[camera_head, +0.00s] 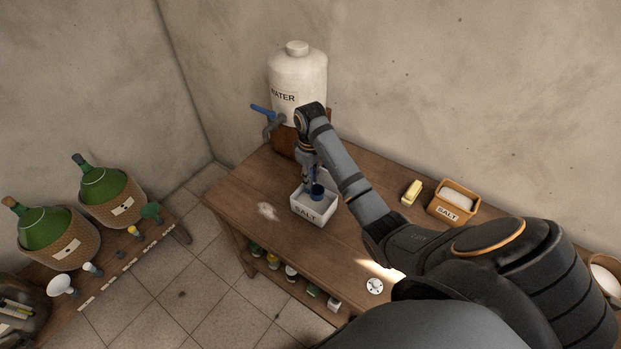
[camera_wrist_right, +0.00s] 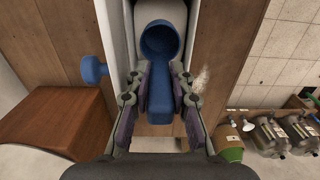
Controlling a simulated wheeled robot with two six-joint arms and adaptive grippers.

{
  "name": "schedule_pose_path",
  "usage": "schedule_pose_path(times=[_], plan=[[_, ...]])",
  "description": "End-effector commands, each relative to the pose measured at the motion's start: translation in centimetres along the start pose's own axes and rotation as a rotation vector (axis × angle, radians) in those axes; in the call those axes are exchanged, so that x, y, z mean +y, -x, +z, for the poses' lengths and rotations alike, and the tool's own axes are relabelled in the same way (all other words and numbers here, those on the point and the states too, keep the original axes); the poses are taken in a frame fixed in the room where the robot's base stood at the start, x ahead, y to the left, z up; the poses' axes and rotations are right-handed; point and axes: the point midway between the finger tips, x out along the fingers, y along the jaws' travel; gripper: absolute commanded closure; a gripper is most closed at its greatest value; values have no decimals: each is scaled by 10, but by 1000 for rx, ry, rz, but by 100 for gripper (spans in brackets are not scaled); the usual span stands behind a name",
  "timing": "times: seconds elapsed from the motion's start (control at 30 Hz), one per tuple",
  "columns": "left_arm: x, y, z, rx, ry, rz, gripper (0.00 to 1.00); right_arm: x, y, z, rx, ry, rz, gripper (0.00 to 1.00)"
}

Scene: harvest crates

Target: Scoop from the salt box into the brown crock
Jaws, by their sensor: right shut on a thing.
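A white box marked SALT (camera_head: 308,212) stands on the wooden table, and its pale walls show in the right wrist view (camera_wrist_right: 197,25). My right gripper (camera_head: 312,180) points down over this box. In the right wrist view the gripper (camera_wrist_right: 160,95) is shut on the handle of a blue scoop (camera_wrist_right: 160,42). The scoop's round cup also shows in the head view (camera_head: 318,192), at the box opening. I see no salt in the cup. A second, wooden box marked SALT (camera_head: 447,214) holds white stuff farther right. I cannot make out a brown crock. My left gripper is out of view.
A white water tank (camera_head: 298,80) with a blue-handled tap (camera_head: 265,112) stands behind the salt box on a brown stand (camera_wrist_right: 60,120). A yellow block (camera_head: 412,192) lies near the wooden box. A white-filled bowl (camera_head: 606,275) is at the right edge. The table's left corner is clear.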

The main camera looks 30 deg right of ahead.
Motion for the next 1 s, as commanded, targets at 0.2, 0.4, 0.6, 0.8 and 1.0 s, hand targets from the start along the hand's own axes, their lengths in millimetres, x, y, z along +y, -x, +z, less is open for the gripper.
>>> schedule_pose_path(times=[0.2,0.4,0.6,0.8,1.0], plan=[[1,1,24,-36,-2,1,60,0,1,0,1,0,0,100],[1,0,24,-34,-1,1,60,0,-4,0,0,0,0,100],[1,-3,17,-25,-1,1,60,0,-12,0,0,0,0,100],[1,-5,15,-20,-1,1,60,0,-20,0,-1,0,0,100],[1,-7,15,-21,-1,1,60,0,-28,0,-1,0,0,100]])
